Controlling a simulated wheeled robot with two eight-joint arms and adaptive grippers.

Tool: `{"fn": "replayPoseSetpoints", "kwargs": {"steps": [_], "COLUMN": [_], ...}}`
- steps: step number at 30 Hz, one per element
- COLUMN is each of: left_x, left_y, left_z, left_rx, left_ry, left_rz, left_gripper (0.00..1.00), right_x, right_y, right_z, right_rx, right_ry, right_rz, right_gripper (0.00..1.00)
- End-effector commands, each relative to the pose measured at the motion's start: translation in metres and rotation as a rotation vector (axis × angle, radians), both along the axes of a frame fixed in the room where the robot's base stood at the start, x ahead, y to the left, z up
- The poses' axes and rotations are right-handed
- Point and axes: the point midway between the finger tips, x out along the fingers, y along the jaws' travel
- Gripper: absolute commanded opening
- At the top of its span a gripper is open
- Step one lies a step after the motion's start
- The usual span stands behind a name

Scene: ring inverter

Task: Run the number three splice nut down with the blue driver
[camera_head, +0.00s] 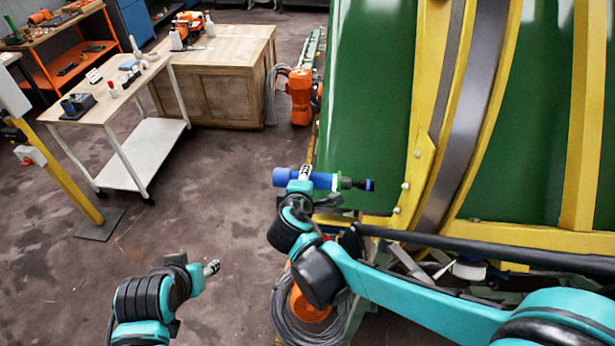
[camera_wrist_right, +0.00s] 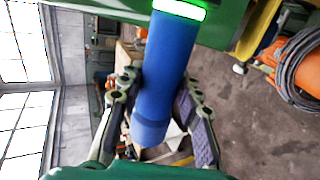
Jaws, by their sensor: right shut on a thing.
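The blue driver (camera_head: 322,181) lies level in my right gripper (camera_head: 304,175), its dark nose and blue tip pointing right toward the yellow ring flange (camera_head: 422,160). In the right wrist view the driver's blue body (camera_wrist_right: 168,60) sits between both fingers, with a lit green band (camera_wrist_right: 180,9) near the top edge. Pale nuts (camera_head: 405,186) stand in a row on the flange, a short gap right of the tip. I cannot tell which is number three. My left gripper (camera_head: 212,268) is low over the floor, apart from everything; its finger opening is unclear.
The large green housing (camera_head: 365,90) with yellow ribs fills the right side. A dark bar (camera_head: 480,248) runs across below the flange. A white cart (camera_head: 145,150) with small items and a wooden cabinet (camera_head: 220,90) stand back left. Floor at left is mostly clear.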

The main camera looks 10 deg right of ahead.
Motion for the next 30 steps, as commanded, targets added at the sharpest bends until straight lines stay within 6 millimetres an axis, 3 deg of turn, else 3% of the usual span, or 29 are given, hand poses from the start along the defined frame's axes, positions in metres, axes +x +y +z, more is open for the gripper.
{"fn": "replayPoseSetpoints", "kwargs": {"steps": [9, 13, 18, 30], "left_x": [0.000, 0.000, 0.000, 0.000], "left_y": [0.000, 0.000, 0.000, 0.000], "left_z": [-0.051, -0.065, -0.071, -0.071], "left_rx": [0.000, 0.000, 0.000, 0.000], "left_ry": [0.000, 0.000, 0.000, 0.000], "left_rz": [0.000, 0.000, 0.000, 0.000], "left_gripper": [0.49, 0.49, 0.49, 0.49], "right_x": [0.001, 0.001, 0.001, 0.000], "right_y": [-0.001, -0.001, -0.001, 0.000], "right_z": [-0.068, -0.087, -0.095, -0.095], "right_rx": [-0.002, -0.003, -0.003, -0.004], "right_ry": [-0.002, -0.001, -0.001, -0.003], "right_rz": [0.000, 0.000, 0.000, -0.002], "right_gripper": [0.00, 0.00, 0.00, 0.00]}}
